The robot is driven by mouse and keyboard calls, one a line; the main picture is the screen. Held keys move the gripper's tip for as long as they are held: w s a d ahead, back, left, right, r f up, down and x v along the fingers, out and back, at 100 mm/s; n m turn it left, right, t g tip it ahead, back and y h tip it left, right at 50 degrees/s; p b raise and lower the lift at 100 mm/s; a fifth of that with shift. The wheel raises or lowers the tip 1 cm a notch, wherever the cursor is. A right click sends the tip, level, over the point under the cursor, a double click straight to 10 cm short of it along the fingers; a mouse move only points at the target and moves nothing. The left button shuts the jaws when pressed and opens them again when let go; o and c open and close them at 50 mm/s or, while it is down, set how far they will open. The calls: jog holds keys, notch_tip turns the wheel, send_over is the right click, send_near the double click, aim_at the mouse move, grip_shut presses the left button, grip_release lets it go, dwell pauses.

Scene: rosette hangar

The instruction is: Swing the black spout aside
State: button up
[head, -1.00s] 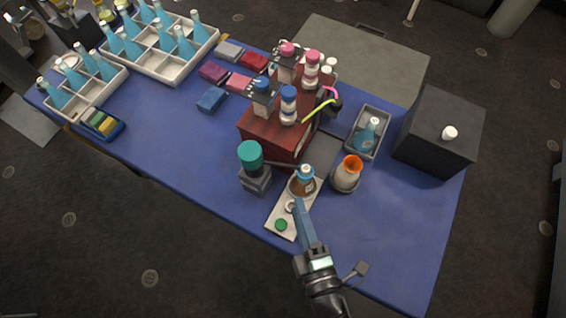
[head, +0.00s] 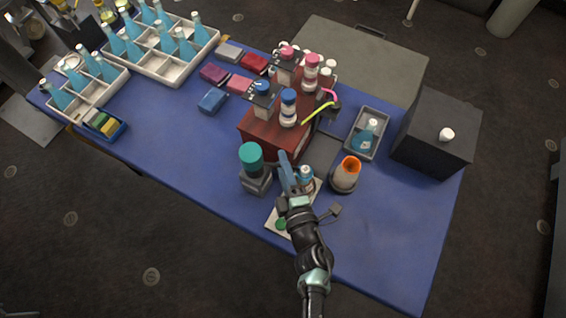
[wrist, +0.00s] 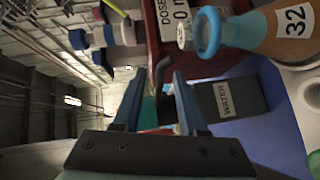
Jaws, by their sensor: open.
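The dispenser (head: 255,180) with a teal cap (head: 250,153) stands on the blue table left of my gripper (head: 286,160). In the head view my fingers cover most of the black spout. In the wrist view my gripper (wrist: 157,85) is open, and a dark bent piece that looks like the spout (wrist: 161,76) shows between the fingertips. I cannot tell whether either finger touches it. Teal shows behind it.
A white tray (head: 271,222) lies under the wrist, bearing a green cap. A grey cup with an orange inside (head: 345,176) stands to the right. The red-brown rack (head: 262,130) stands just behind. The table's front right area is clear.

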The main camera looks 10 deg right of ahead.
grip_shut()
dwell(1.5)
